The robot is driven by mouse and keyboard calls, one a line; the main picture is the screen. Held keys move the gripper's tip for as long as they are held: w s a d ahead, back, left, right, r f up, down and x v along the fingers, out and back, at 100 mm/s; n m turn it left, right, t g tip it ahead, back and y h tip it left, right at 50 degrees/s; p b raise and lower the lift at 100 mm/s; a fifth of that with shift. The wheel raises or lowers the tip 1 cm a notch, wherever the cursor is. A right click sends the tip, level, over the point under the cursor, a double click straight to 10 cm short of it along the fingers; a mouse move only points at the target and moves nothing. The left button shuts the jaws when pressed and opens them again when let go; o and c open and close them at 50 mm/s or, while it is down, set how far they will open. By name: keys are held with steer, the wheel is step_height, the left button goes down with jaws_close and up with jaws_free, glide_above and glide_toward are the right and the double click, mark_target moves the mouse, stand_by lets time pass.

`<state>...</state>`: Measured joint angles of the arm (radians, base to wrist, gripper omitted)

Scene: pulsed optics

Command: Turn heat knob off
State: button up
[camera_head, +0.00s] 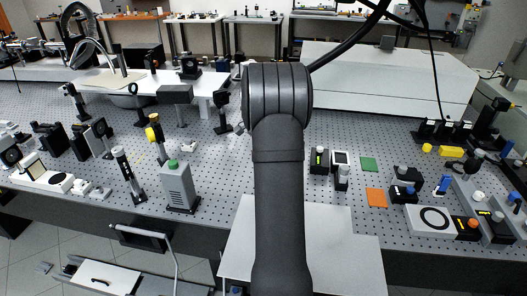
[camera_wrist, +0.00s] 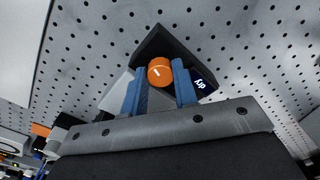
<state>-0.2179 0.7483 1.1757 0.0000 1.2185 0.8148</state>
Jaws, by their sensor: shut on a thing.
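In the wrist view, an orange round knob (camera_wrist: 160,73) with a short white mark sits on a black wedge-shaped box (camera_wrist: 160,39). A small display (camera_wrist: 201,83) with light characters shows on the box, just right of the knob. The two blue fingers of my gripper (camera_wrist: 159,68) stand on either side of the knob and are shut on it. Part of the box is hidden behind the fingers and the gripper body. In the head view my arm hides the gripper, and I cannot make out the held knob there.
The perforated optical table (camera_head: 215,225) carries many mounts. A grey box with a green top (camera_head: 178,188) stands left of my arm.

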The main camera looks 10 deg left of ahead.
steer(key=shift+n, duration=1.8)
steer(key=o, duration=0.7)
step_height(320, 180, up, 18)
steer(key=shift+f, duration=0.25)
step_height(320, 180, down, 18)
steer(key=shift+r, duration=0.2)
